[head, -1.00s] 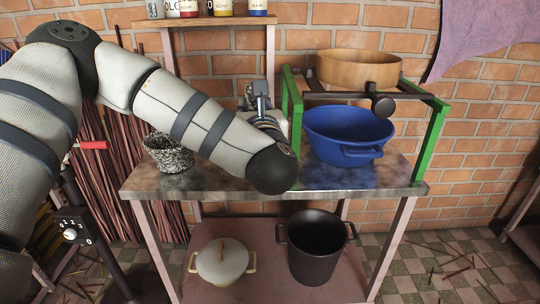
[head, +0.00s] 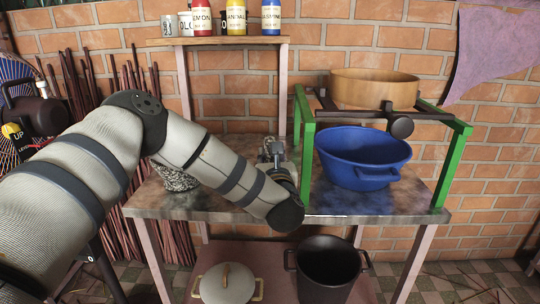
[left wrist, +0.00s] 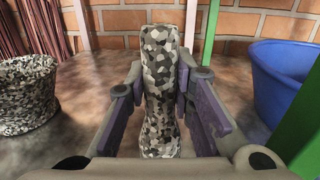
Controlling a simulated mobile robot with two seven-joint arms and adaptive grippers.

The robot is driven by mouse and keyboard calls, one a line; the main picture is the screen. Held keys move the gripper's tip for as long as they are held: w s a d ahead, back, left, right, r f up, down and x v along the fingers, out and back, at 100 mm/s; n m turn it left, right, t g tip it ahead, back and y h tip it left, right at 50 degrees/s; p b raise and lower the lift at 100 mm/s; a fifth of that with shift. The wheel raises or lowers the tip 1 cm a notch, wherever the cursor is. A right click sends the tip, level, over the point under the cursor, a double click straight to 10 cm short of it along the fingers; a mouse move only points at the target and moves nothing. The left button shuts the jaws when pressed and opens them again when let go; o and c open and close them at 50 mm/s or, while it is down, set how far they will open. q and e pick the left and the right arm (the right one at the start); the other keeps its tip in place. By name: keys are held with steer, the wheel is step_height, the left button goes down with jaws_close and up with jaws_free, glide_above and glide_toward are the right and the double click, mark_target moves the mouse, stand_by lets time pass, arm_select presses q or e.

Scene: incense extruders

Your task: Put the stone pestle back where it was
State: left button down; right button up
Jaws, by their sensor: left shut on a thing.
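The stone pestle (left wrist: 160,85) is speckled black, white and grey and stands roughly upright between the finger pads in the left wrist view. My left gripper (left wrist: 163,95) is shut on it, above or at the metal table (left wrist: 75,78); I cannot tell whether its base touches. My right gripper is not in view.
A blue basin (head: 362,160) stands right of the gripper, under a green frame (head: 445,160) holding a wooden sieve (head: 375,88). A shelf (head: 220,41) with bottles is behind. A black pot (head: 328,268) and a lidded pot (head: 227,285) sit below. Tabletop around the pestle is clear.

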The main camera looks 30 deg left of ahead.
arm_select(q)
steer(key=c, duration=1.4)
jaws_free()
steer(key=shift+f, duration=0.15)
